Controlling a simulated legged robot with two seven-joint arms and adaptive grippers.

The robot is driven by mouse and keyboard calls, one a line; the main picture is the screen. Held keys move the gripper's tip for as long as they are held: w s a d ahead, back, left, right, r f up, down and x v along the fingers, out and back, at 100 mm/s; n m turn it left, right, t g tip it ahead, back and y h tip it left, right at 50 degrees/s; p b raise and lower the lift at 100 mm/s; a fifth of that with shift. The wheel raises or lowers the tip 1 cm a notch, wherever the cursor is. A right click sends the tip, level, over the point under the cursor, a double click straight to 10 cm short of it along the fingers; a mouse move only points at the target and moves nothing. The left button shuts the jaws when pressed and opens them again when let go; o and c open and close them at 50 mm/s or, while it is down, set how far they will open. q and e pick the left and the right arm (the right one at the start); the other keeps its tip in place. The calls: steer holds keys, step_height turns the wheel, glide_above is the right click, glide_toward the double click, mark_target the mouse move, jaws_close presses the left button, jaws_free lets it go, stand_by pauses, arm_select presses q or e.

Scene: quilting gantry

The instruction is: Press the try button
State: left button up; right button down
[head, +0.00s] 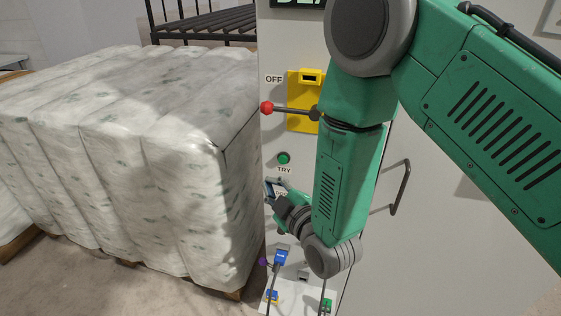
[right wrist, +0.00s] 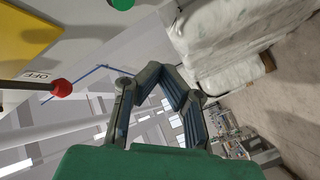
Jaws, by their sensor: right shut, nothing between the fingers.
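The try button (head: 284,158) is a round green button on the pale cabinet front, with the TRY label (head: 284,170) below it. In the right wrist view part of a green button (right wrist: 121,4) shows at the top edge, cut off by the frame. My right gripper (head: 270,186) is just below the button and its label in the head view, apart from the button in the picture. Its fingers are shut and empty; they also show in the right wrist view (right wrist: 165,78). The depth gap to the cabinet is hard to judge. My left gripper is out of view.
A lever with a red knob (head: 266,108) sticks out left from a yellow plate (head: 303,122) marked OFF, above the button. Blue plug (head: 282,256) and cables sit below. Wrapped white bales (head: 130,140) stand close on the left. A handle (head: 402,188) is on the right.

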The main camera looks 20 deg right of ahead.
mark_target(280, 168)
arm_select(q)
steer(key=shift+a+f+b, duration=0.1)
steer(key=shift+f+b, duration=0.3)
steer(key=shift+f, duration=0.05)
arm_select(e)
steer(key=shift+w+d, duration=0.5)
steer(key=shift+w, duration=0.35)
steer(key=shift+w+d, duration=0.5)
steer(key=shift+w, duration=0.35)
steer(key=shift+w+d, duration=0.5)
steer(key=shift+w, duration=0.35)
steer(key=shift+d, duration=0.1)
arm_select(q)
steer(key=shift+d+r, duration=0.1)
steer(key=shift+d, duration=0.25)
arm_select(e)
steer(key=shift+d, duration=0.3)
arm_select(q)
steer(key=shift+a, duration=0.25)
arm_select(e)
steer(key=shift+a, duration=0.3)
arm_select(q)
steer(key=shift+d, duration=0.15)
arm_select(e)
steer(key=shift+d, duration=0.2)
steer(key=shift+w, duration=0.1)
